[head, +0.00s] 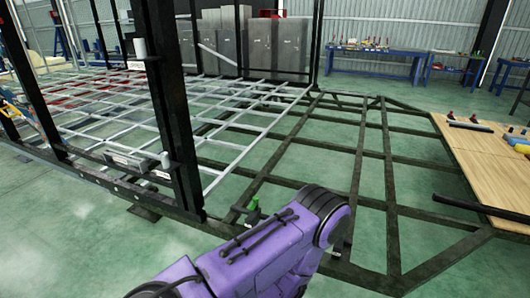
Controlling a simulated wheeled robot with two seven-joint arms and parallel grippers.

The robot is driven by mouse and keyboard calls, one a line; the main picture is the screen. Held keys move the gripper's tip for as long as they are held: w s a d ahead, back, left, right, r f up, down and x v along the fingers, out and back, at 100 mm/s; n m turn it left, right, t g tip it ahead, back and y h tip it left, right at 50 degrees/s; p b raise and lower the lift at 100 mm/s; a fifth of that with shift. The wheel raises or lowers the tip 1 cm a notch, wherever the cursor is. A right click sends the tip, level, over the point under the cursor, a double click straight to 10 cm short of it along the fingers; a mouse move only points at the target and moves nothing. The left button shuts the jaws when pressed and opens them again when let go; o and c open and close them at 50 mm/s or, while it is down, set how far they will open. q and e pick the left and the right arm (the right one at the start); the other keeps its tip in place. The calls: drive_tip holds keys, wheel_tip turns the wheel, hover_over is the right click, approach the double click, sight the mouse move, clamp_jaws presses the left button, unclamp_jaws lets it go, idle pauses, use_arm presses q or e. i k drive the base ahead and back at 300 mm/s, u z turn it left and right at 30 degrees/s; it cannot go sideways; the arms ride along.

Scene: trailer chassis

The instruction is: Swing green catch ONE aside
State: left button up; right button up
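A small bright green piece (253,203), which looks like a green catch, stands on the dark chassis frame just behind my purple arm. A small dark part sits below it, and my arm hides part of the frame around it. It is too small to tell which way the catch is turned. My purple arm comes in from the bottom, left of centre, and its rounded joint covers part of the frame's near edge. Neither gripper shows; the far end of this arm is out of sight.
A dark upright post (172,110) stands left of the green piece. The dark chassis frame (388,190) has open gaps showing green floor. A plywood panel (480,165) with loose parts lies at right. Blue workbenches (375,62) stand at the back.

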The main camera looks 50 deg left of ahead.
sight(256, 199)
drive_tip(key=u, duration=0.65)
drive_tip(key=i, duration=1.05)
drive_tip(key=u, duration=0.5)
